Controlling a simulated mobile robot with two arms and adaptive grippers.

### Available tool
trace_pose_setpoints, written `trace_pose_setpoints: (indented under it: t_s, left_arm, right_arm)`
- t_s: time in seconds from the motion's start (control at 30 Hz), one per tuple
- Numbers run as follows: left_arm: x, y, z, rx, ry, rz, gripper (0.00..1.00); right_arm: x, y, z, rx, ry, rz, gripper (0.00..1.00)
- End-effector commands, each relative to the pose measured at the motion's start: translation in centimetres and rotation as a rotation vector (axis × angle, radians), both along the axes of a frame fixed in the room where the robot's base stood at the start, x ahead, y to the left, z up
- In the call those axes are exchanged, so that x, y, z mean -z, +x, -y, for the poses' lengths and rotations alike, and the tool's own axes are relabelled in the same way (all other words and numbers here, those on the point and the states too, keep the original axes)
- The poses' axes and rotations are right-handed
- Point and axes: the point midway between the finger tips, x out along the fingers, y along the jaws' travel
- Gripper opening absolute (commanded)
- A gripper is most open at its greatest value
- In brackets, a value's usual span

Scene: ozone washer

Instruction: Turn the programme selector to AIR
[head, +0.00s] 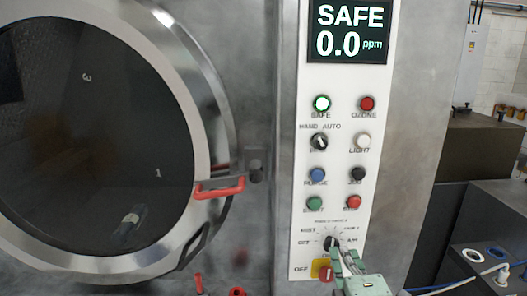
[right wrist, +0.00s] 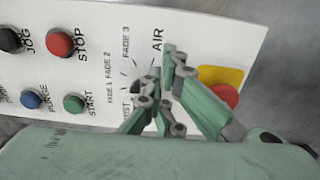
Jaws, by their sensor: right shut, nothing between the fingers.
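The programme selector (head: 330,243) is a small black knob low on the white control panel, in a ring of printed labels. The AIR label (head: 352,240) is to its right; in the right wrist view the AIR label (right wrist: 157,40) is just above the fingers. My right gripper (head: 344,256) is shut and empty, its fingertips just below and right of the knob. I cannot tell whether they touch it. My left gripper is not in view.
A red emergency button (head: 326,274) on a yellow plate (head: 317,267) sits close beside the gripper. Above are several buttons, a HAND/AUTO switch (head: 319,142) and a display (head: 348,32) reading SAFE 0.0 ppm. The round door (head: 205,100) with its red handle (head: 218,190) is at left.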

Motion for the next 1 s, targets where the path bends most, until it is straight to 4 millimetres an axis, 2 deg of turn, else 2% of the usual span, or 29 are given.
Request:
trace_pose_setpoints:
  t_s: [0.37, 0.67, 0.77, 1.0]
  left_arm:
    - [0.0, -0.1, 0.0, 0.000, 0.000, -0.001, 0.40]
    - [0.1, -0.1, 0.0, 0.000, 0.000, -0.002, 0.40]
    - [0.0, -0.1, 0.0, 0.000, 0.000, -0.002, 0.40]
    - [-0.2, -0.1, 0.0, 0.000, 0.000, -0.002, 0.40]
  right_arm:
    - [0.1, 0.0, -0.1, -0.003, 0.001, -0.001, 0.00]
    - [0.6, -0.1, 0.7, -0.001, 0.000, -0.002, 0.00]
    - [0.6, -0.6, 0.7, -0.001, 0.000, -0.002, 0.00]
    - [0.6, -3.5, 0.8, -0.001, 0.001, -0.004, 0.00]
